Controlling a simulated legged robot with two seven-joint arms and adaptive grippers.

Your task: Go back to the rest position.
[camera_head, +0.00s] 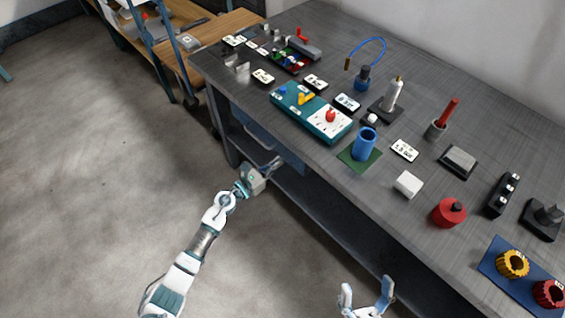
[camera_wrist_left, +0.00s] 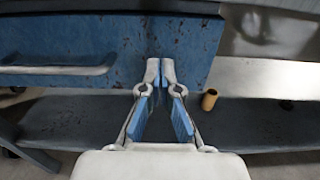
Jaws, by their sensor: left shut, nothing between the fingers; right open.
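My left arm reaches up from the bottom left in the head view. Its gripper (camera_head: 276,163) is beside the workbench's front, below the tabletop edge and near a blue drawer front. In the left wrist view the two fingertips of this gripper (camera_wrist_left: 160,70) meet, with nothing between them. The blue drawer front (camera_wrist_left: 95,38) with its pale handle is beyond them. My right gripper (camera_head: 367,290) shows at the bottom of the head view, in front of the bench. Its fingers are apart and empty. Most of the right arm is out of view.
The grey workbench (camera_head: 330,165) carries a teal box (camera_head: 290,100), a blue cup (camera_head: 365,143), a red round part (camera_head: 449,212) and several other items. A brown cylinder (camera_wrist_left: 209,100) is on the lower shelf (camera_wrist_left: 250,120). The floor (camera_head: 90,150) at left is clear.

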